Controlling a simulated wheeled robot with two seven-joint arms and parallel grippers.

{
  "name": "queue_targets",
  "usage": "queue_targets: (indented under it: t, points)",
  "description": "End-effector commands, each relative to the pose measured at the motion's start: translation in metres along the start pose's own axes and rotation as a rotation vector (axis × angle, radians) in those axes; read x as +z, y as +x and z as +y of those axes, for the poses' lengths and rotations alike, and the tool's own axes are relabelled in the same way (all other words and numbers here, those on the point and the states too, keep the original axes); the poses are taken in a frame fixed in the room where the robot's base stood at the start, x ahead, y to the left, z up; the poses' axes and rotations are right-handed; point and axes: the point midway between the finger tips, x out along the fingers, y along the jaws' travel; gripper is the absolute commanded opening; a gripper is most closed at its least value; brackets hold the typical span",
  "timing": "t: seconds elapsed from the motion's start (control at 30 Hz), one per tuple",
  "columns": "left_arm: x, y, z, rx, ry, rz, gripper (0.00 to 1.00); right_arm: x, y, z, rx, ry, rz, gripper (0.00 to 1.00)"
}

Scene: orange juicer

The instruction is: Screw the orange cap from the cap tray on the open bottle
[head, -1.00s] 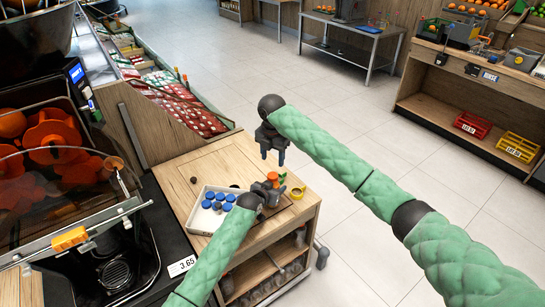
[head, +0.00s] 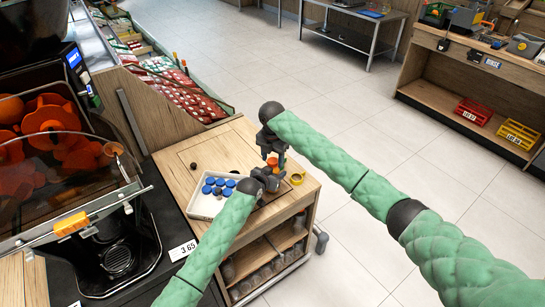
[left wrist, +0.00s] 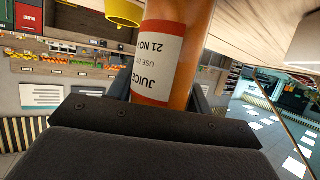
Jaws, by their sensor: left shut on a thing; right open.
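An orange juice bottle (head: 272,162) shows only in part in the head view, between my two grippers. In the left wrist view the bottle (left wrist: 176,50) fills the middle, with a white and red label. My left gripper (head: 268,180) is shut around its body. My right gripper (head: 275,155) is open, pointing down just above and behind the bottle's top; contact cannot be told. The white cap tray (head: 199,212) sits on the wooden cart, left of the left gripper, with several blue caps (head: 208,189). I cannot make out an orange cap; the bottle's mouth is hidden.
A small dark round object (head: 193,166) lies behind the tray. The juicer (head: 60,150) stands at the left. Open floor lies beyond the cart's right side.

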Motion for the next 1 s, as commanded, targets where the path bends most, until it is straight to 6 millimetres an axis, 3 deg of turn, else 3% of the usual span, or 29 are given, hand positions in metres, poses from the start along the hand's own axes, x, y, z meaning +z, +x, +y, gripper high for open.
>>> queue_targets:
  t: [0.07, 0.2, 0.3, 0.47, 0.8, 1.0]
  points:
    - [-0.0009, -0.0001, 0.0, 0.0, 0.0, 0.001, 0.0, 0.0, -0.0003, 0.0, 0.0, 0.0, 0.0, 0.49]
    - [-0.0008, -0.0001, 0.0, 0.0, 0.0, 0.001, 0.0, 0.0001, -0.0004, 0.0, 0.0, 0.0, 0.0, 0.22]
    - [-0.0008, 0.0, 0.0001, 0.0, 0.0, 0.001, 0.0, 0.0001, -0.0005, 0.0, 0.0, 0.0, 0.0, 0.08]
    - [-0.0008, 0.0, 0.0002, 0.0, 0.0, 0.001, 0.0, -0.0001, -0.0005, 0.0001, 0.0, 0.017, 0.0, 0.08]
    - [-0.0007, -0.0001, 0.0004, 0.0, 0.0, 0.001, 0.0, 0.0005, -0.0008, 0.0, 0.001, 0.277, 0.0, 0.08]
    - [-0.0006, -0.0001, 0.0005, 0.001, 0.0, 0.001, 0.0, 0.0007, -0.0009, 0.0, 0.001, 0.285, -0.001, 0.08]
